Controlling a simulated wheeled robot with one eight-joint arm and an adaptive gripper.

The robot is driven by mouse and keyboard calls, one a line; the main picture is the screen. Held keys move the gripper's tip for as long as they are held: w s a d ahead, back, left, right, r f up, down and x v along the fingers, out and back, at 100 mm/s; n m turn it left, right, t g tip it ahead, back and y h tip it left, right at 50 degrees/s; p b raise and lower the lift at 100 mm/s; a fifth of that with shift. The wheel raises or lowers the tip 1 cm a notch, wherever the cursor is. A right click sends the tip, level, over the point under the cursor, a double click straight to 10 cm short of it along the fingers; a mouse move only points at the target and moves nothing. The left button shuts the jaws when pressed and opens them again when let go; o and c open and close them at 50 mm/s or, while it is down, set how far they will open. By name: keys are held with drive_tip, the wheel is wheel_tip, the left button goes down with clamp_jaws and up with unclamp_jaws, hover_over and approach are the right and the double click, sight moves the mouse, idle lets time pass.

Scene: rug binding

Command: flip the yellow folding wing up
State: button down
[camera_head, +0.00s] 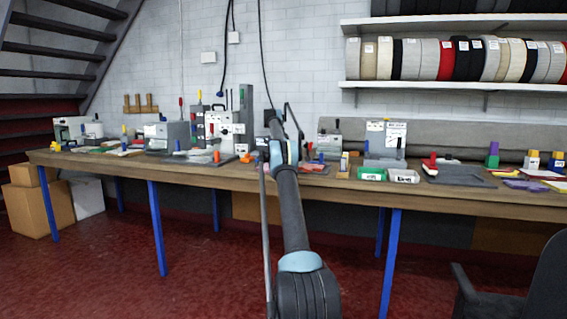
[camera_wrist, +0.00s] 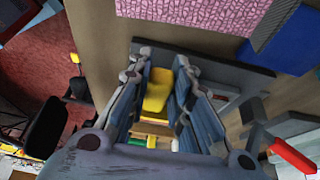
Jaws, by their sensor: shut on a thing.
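The yellow folding wing (camera_wrist: 157,90) shows in the wrist view as a small bright yellow piece between my two fingers. My gripper (camera_wrist: 162,72) is shut on it, with one finger on each side. The fingers hide its edges and its hinge, so I cannot tell how far it is tilted. A dark grey plate (camera_wrist: 232,77) lies around the fingertips on the wooden bench. In the head view my own arm reaches to the bench and hides the gripper and the wing.
In the wrist view a pink textured piece (camera_wrist: 200,8) and a blue block (camera_wrist: 285,40) lie beyond the fingertips, and a red handle (camera_wrist: 291,156) is at lower right. In the head view the bench (camera_head: 470,199) carries several devices, with green-and-white trays (camera_head: 372,174) right of my arm.

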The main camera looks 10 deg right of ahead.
drive_tip(key=shift+w, duration=0.15)
idle(0.4)
drive_tip(key=c, duration=1.4)
unclamp_jaws()
drive_tip(key=shift+d+f, duration=0.1)
drive_tip(key=shift+c, duration=0.2)
